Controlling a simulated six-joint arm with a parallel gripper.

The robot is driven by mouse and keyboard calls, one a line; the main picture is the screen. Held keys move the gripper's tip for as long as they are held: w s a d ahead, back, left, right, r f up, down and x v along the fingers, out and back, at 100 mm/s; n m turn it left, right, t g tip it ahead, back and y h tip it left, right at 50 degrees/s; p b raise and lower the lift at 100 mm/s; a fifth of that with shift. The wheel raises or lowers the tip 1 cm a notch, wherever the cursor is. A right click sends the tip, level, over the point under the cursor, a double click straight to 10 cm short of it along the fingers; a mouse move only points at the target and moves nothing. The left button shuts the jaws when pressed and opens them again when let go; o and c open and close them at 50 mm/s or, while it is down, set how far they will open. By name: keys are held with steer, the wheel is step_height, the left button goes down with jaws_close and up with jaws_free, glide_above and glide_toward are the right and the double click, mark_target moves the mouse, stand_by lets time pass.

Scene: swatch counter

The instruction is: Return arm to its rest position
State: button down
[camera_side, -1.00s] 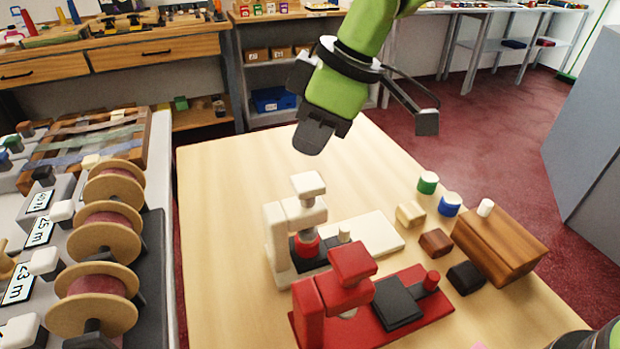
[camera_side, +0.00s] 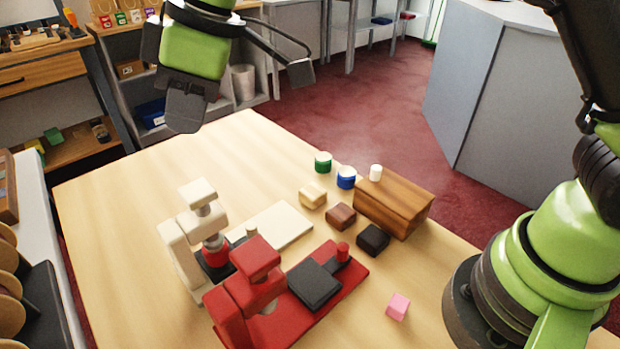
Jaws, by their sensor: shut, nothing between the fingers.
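My gripper (camera_side: 188,112) hangs in the upper left of the side view, pointing down with its dark fingers shut and nothing held. It appears in the air above the far left part of the wooden table (camera_side: 120,190), apart from the things on it. A white press (camera_side: 178,250) stands below it in the picture, with a red press (camera_side: 228,315) in front. My green and black arm also shows at the right edge; the links joining it to the gripper are out of the picture.
A brown wooden block (camera_side: 395,205) with a white cap stands at the table's right. A pink cube (camera_side: 398,306) lies near my base. Shelves stand behind; the table's far left is clear.

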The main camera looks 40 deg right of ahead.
steer(key=s+d+r+m+t, duration=0.2)
steer(key=s+d+r+m, duration=0.25)
steer(key=d+r, duration=0.35)
steer(key=s+d+f+m+t+h, duration=0.1)
steer(key=s+d+m, duration=0.4)
steer(key=s, duration=0.3)
steer(key=s+d+m+t+h, duration=0.1)
steer(key=s+d+m, duration=0.5)
steer(key=s+d, duration=0.1)
steer(key=shift+s+d+f+t, duration=0.2)
steer(key=shift+s+f+t, duration=0.2)
steer(key=shift+s, duration=0.5)
